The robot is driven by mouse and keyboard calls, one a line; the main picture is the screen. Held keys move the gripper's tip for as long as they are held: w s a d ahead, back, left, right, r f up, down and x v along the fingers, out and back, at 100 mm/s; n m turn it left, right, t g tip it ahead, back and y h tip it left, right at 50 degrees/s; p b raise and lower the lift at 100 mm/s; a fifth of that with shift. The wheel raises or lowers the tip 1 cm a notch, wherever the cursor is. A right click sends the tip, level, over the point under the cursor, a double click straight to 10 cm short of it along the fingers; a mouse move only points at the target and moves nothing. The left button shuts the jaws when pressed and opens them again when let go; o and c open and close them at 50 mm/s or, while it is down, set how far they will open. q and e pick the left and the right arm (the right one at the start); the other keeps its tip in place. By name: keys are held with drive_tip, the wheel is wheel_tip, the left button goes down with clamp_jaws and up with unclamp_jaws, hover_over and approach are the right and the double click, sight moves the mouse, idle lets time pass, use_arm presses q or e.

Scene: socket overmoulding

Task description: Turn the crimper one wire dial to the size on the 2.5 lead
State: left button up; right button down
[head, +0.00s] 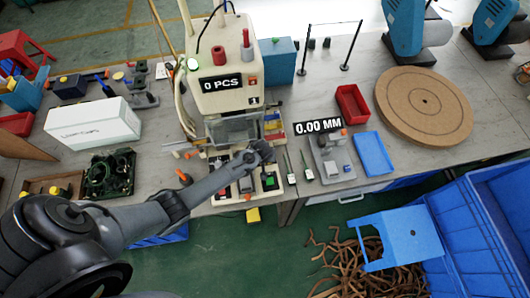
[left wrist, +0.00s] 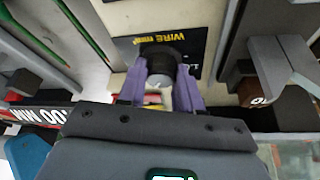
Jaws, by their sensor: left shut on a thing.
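The crimper (head: 222,92) stands at the back middle of the bench in the head view, with a "0 PCS" display on its front. In the left wrist view a black round dial (left wrist: 161,50) sits on a dark plate (left wrist: 190,38) lettered "WIRE" with a unit. My left gripper (left wrist: 160,76) has its purple fingers closed on the two sides of this dial. In the head view my left gripper (head: 262,152) is at the crimper's front base and covers the dial. The dial's size marks are mostly hidden. My right gripper is not in view.
Two thin leads with green parts (head: 308,172) lie right of the crimper; their size marks are unreadable. A gauge (head: 333,160) reading "0.00 MM", a blue tray (head: 374,155) and a red bin (head: 352,104) stand farther right. A white box (head: 92,122) is at left.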

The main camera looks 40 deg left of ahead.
use_arm(q)
drive_tip(key=m+h+p, duration=0.1)
drive_tip(key=m, duration=0.2)
drive_tip(key=shift+r, duration=0.15)
drive_tip(key=shift+m+t+h+p, duration=0.3)
drive_tip(key=shift+m+h+p, duration=0.15)
drive_tip(key=shift+m, duration=0.55)
drive_tip(key=o, duration=1)
drive_tip(key=shift+o, duration=0.2)
